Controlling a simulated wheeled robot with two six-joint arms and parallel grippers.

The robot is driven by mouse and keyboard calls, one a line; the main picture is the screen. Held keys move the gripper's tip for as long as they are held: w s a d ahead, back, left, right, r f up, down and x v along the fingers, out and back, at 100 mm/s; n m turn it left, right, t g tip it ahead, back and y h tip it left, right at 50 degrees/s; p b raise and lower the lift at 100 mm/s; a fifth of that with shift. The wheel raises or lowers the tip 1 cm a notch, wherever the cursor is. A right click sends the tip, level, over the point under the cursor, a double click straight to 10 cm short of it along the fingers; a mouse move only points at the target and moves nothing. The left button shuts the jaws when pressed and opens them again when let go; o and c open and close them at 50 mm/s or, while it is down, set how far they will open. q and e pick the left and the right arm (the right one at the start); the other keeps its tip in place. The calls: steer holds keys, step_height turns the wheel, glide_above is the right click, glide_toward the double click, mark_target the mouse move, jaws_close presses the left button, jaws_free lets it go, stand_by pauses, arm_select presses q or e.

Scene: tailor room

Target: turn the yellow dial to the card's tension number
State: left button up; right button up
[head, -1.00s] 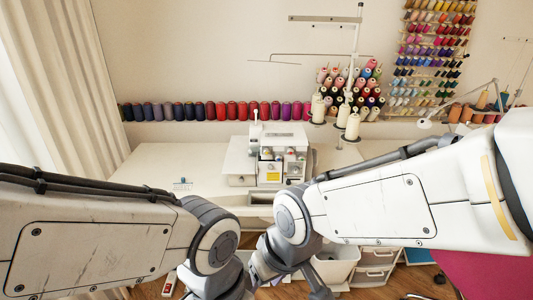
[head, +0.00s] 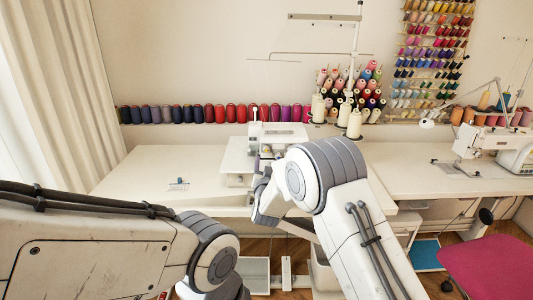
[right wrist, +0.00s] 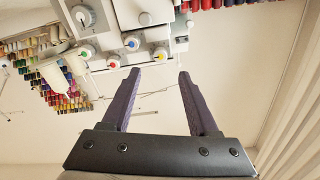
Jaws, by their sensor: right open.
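The white sewing machine (head: 238,160) stands on the table, partly hidden behind my right arm in the head view. In the right wrist view it appears at the top, with small dials marked in different colours. The yellow dial (right wrist: 160,53) is just beyond and between my right fingertips. My right gripper (right wrist: 160,72) is open and empty, its dark purple fingers pointing at the machine's dials; I cannot tell the exact gap. My left gripper is out of view.
The blue dial (right wrist: 131,43), red dial (right wrist: 114,62) and green dial (right wrist: 86,52) sit close beside the yellow one. Thread cones (head: 354,124) stand behind the machine. The white table (head: 130,170) is clear on the left. Another sewing machine (head: 485,142) stands at right.

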mark_target(267, 150)
steer(key=w+p, duration=0.1)
steer(key=w, duration=0.7)
steer(key=shift+w, duration=0.2)
jaws_close()
